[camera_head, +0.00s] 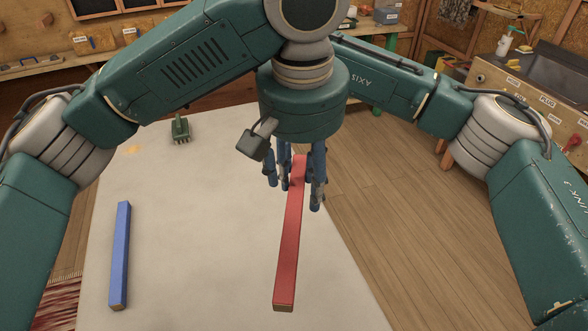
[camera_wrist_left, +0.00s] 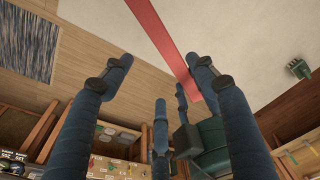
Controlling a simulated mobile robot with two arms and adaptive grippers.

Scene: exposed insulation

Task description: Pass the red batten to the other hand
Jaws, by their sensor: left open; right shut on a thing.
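The red batten (camera_head: 288,240) runs lengthwise over the pale table, its near end toward me and its far end under my wrists. It also shows in the left wrist view (camera_wrist_left: 165,35), slanting past the fingers. My left gripper (camera_head: 294,190) is open, its blue fingers pointing down on either side of the batten near the far end. In the left wrist view its fingertips (camera_wrist_left: 157,65) are wide apart. My right gripper (camera_wrist_left: 171,97) is shut on the batten near its far end; in the head view it is largely hidden behind my left wrist.
A blue batten (camera_head: 120,255) lies on the pale table (camera_head: 200,230) at the left. A small green object (camera_head: 180,129) stands at the table's back. Wooden floor (camera_head: 400,190) lies to the right. Workbenches with a sink (camera_head: 545,65) line the back.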

